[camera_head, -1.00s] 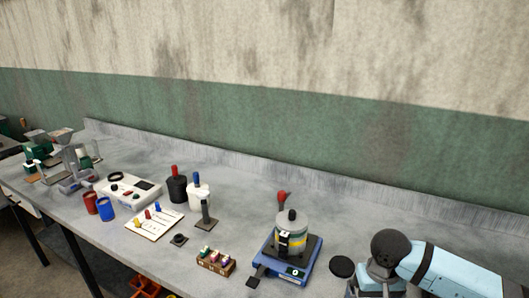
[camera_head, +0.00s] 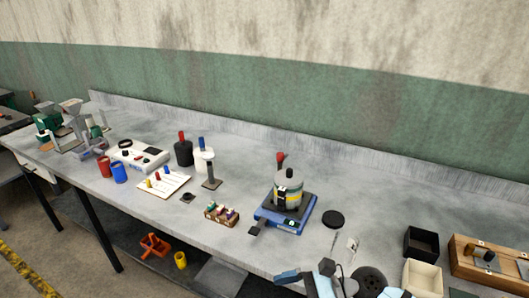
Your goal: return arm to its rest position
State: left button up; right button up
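Parts of my arm, light blue (camera_head: 322,287) and dark, show at the bottom edge right of the middle, in front of the bench. The arm is folded low and mostly cut off by the frame. I cannot make out a pair of fingertips on it, so the state of my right gripper is unclear. My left gripper is out of view. A grey pot with a yellow band (camera_head: 288,190) stands on a blue device (camera_head: 270,216) at the middle of the bench, apart from my arm.
The grey bench (camera_head: 140,205) carries a small crate of bottles (camera_head: 221,214), a black disc (camera_head: 333,219), a black box (camera_head: 420,243), a cream box (camera_head: 422,278) and a wooden rack (camera_head: 495,258). Orange (camera_head: 154,245) and yellow (camera_head: 181,261) items lie below the bench.

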jog(key=w+d+m+t+h+p, duration=0.1)
jog(key=d+m+t, duration=0.2)
jog(key=m+t, duration=0.95)
jog(key=w+d+m+t+h+p, duration=0.1)
jog(key=d+m+t+h, duration=0.3)
jog(key=m, duration=1.6)
jog(key=s+d+f+m+g+h, duration=0.1)
jog(key=s+d+f+m+h, duration=0.1)
jog(key=f+m, duration=0.3)
jog(key=s+d+f+m+g+h, duration=0.1)
jog(key=s+d+f+m+h, duration=0.2)
jog(key=m, duration=0.6)
jog(key=s+d+f+m+g+h+p, duration=0.1)
jog(key=s+d+f+m+g+h, duration=0.1)
jog(key=s+f+m, duration=0.4)
notch_tip(320, 180, down, 3)
jog(key=shift+s+d+r+m+h, duration=0.15)
jog(key=shift+d+m+h, duration=0.25)
jog(key=shift+m, duration=0.35)
